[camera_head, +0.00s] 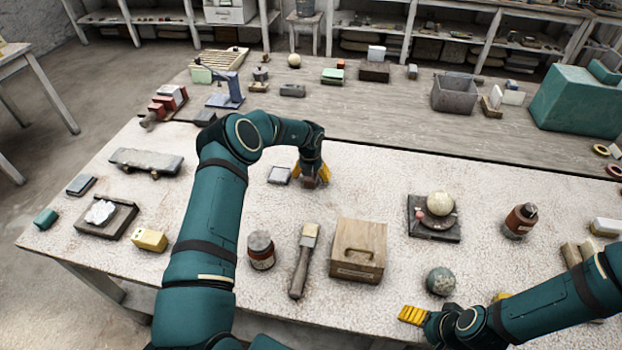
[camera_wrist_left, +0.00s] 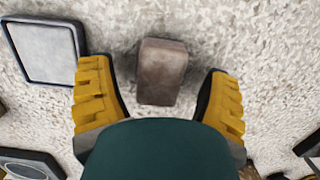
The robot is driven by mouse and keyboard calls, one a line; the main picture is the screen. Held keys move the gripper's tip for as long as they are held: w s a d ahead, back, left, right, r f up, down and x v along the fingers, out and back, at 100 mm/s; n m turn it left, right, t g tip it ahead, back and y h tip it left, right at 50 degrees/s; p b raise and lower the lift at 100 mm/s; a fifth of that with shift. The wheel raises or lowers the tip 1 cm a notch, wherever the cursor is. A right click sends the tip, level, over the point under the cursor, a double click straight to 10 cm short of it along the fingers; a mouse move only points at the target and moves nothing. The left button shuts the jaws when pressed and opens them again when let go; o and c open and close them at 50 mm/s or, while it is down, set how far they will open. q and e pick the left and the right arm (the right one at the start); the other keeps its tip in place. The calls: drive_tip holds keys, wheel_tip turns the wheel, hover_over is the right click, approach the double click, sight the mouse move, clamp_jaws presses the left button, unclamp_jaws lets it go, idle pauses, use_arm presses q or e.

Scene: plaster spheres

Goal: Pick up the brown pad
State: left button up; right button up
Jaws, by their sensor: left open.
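The brown pad (camera_wrist_left: 162,72) is a small block lying on the white speckled tabletop. In the left wrist view it lies between the yellow fingers of my left gripper, with a gap on each side. In the head view the pad (camera_head: 309,183) shows just under my left gripper (camera_head: 311,172), partly hidden by it. My left gripper is open and points down at the pad. My right gripper (camera_head: 457,306) is at the table's front right, its yellow fingers apart, with nothing seen between them.
A small grey framed tile (camera_head: 279,175) lies just left of the pad; it also shows in the left wrist view (camera_wrist_left: 45,50). The tabletop right of the pad is clear.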

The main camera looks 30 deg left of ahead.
use_arm(q)
drive_tip(key=shift+f, duration=0.3)
drive_tip(key=shift+c, duration=0.3)
drive_tip(key=c, duration=0.9)
wheel_tip(320, 180, up, 10)
drive_tip(key=shift+o, duration=0.2)
clamp_jaws()
